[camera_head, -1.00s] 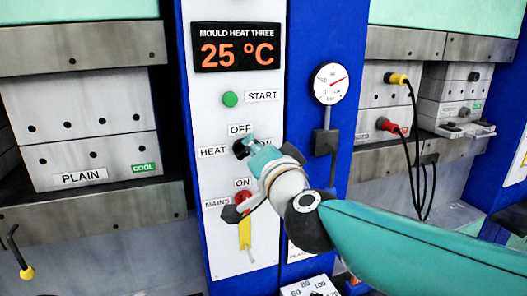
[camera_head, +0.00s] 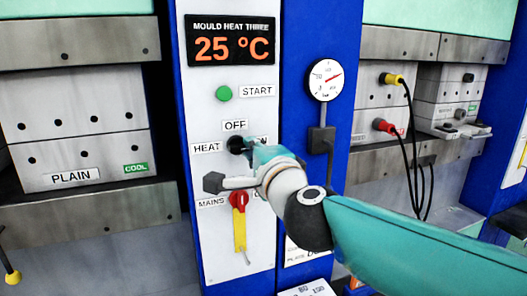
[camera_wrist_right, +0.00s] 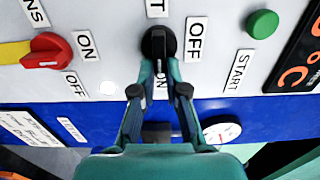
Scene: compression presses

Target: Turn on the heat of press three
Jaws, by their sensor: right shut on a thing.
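The black heat knob (camera_head: 236,144) is on the white panel under the "MOULD HEAT THREE" display (camera_head: 232,40), which reads 25 °C. Its OFF label (camera_head: 235,125) is above it; its ON label (camera_head: 262,140), to its right, is partly hidden by my gripper. My right gripper (camera_head: 250,152) is at the knob. In the right wrist view, my right gripper (camera_wrist_right: 160,70) is shut on the heat knob (camera_wrist_right: 158,44), whose handle lies in line with the ON label (camera_wrist_right: 160,86), across from OFF (camera_wrist_right: 195,40). My left gripper is out of view.
The red mains switch (camera_head: 239,198) with a yellow plate is just below my gripper. A green START button (camera_head: 224,93) is above. A pressure gauge (camera_head: 326,80) is on the blue column to the right. Black cables (camera_head: 410,130) hang farther right.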

